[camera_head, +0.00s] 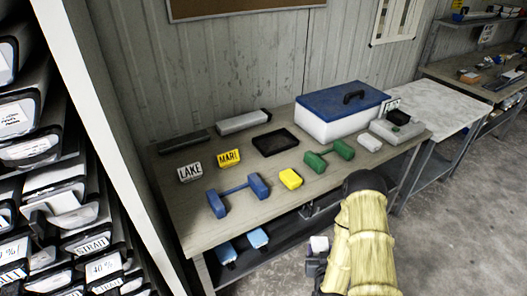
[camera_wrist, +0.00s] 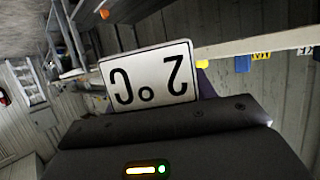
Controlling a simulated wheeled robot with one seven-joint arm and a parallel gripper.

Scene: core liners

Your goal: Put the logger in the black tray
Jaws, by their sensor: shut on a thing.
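My gripper (camera_head: 316,264) is in front of the bench's near edge, low and in the lower middle of the head view. It is shut on a small pale thing (camera_head: 319,243), likely the logger. In the wrist view this logger (camera_wrist: 150,76) shows a white face reading 2°C, upside down, just beyond the dark gripper body. Its grip contact is hidden. The black tray (camera_head: 275,138) lies flat and looks empty on the bench, towards the back middle, well apart from my gripper.
On the bench (camera_head: 215,230) stand a blue dumbbell-shaped thing (camera_head: 238,195), a yellow block (camera_head: 291,179), a green dumbbell-shaped thing (camera_head: 329,155), a white block (camera_head: 368,144), LAKE (camera_head: 190,173) and MARL-like (camera_head: 229,158) signs, and a blue-lidded box (camera_head: 340,122). A core rack (camera_head: 60,150) stands left.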

